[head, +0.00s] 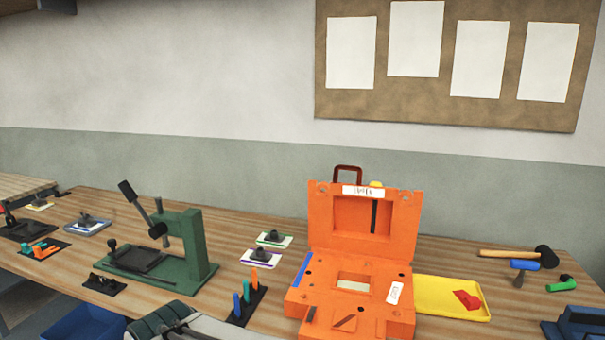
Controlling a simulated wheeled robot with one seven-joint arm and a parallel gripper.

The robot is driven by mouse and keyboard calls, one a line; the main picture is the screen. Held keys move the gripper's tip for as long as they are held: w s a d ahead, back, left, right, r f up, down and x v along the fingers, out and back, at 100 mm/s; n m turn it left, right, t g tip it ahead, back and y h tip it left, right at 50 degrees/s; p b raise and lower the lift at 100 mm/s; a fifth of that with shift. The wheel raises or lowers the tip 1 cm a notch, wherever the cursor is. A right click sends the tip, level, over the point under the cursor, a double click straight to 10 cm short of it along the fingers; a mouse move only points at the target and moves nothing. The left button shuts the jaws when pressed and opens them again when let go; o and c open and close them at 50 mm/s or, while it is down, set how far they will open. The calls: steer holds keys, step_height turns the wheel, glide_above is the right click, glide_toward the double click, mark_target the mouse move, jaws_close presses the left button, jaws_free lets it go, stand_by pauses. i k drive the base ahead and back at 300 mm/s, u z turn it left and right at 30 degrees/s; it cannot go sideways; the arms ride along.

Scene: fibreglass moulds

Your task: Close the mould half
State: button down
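The orange mould stands open on the wooden bench, right of the middle in the head view. Its upper half (321,232) is raised nearly upright at the back of the lower half (342,270). The upper half has a recess, a white label and a dark red handle (348,169) on its top edge. The lower half lies flat with a square opening, several holes and a white tag (395,292). The two halves are apart except along the back edge. My gripper cannot be made out in this view.
A green lever press (196,247) stands left on the bench (285,223). A rack of coloured pegs (247,303) is close left of the mould. A yellow tray (432,292) with a red piece is close right. A mallet (510,254) and blue-handled tool (523,265) lie farther right.

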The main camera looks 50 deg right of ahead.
mark_target(372, 221)
steer(key=i, duration=0.3)
steer(key=z, duration=2.15)
